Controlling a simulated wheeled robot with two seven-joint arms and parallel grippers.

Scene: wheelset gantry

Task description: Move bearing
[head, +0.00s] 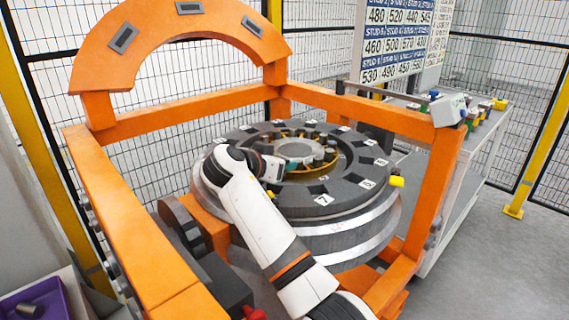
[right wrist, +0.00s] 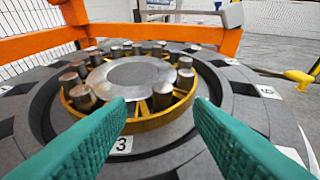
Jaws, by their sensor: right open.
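The bearing, a yellow ring cage with several dark steel rollers standing in it, sits in the round recess of the large dark wheel. In the right wrist view the bearing (right wrist: 150,124) is straight ahead; in the head view part of the bearing (head: 326,168) shows behind my gripper. The wheel (head: 340,199) lies flat and carries numbered labels. My right gripper (right wrist: 160,104) has green ribbed fingers, spread wide with nothing between them, above the wheel and at the near side of the bearing. My left gripper is not in view.
An orange gantry frame (head: 180,112) with an arched top surrounds the wheel. A yellow-tipped part (head: 397,181) sticks out at the wheel's right. A grey bench (head: 455,190) with small coloured items stands at right, a purple bin (head: 45,293) at lower left. Wire fencing encloses the area.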

